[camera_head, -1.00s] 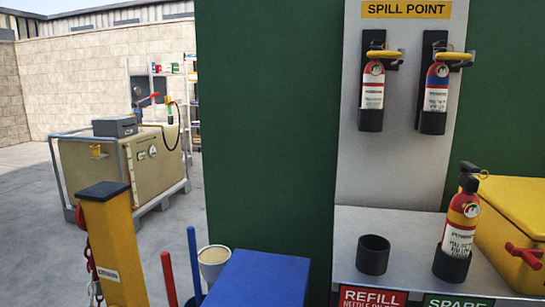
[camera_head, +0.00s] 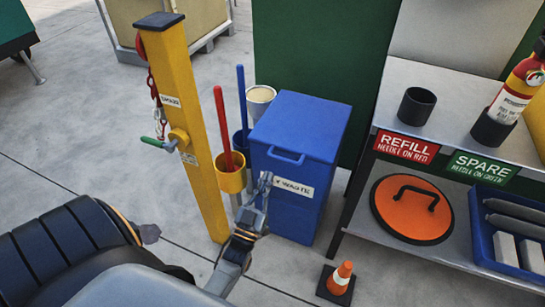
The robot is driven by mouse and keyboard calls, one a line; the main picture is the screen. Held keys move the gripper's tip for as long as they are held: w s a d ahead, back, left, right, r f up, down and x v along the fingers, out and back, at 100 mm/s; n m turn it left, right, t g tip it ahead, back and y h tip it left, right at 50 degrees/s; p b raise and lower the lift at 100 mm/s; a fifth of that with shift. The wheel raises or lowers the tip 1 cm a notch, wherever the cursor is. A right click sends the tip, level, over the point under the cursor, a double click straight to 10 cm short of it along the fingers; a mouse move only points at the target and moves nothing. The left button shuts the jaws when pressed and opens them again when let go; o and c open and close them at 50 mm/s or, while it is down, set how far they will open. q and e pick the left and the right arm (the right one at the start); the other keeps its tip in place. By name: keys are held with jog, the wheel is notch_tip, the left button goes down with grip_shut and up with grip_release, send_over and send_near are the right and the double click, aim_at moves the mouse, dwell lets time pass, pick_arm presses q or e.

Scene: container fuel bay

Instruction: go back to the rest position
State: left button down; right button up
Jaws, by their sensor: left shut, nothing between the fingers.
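My left gripper (camera_head: 264,186) shows in the head view in front of the blue waste bin (camera_head: 300,130), its arm coming up from the bottom left. Its slim fingers are together, with nothing between them. They overlap the left end of the bin's white label in the picture; I cannot tell whether they touch the bin. My right gripper is not in view.
A yellow post (camera_head: 188,120) with a green handle stands left of the bin. An orange cone (camera_head: 341,277) stands on the floor right of my gripper. The steel shelf (camera_head: 461,100) bears a black cup (camera_head: 416,106) and an extinguisher (camera_head: 517,85). Floor at left is open.

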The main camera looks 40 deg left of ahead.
pick_arm(q)
jog(key=shift+v, duration=1.2)
jog(key=shift+w+f, duration=0.1)
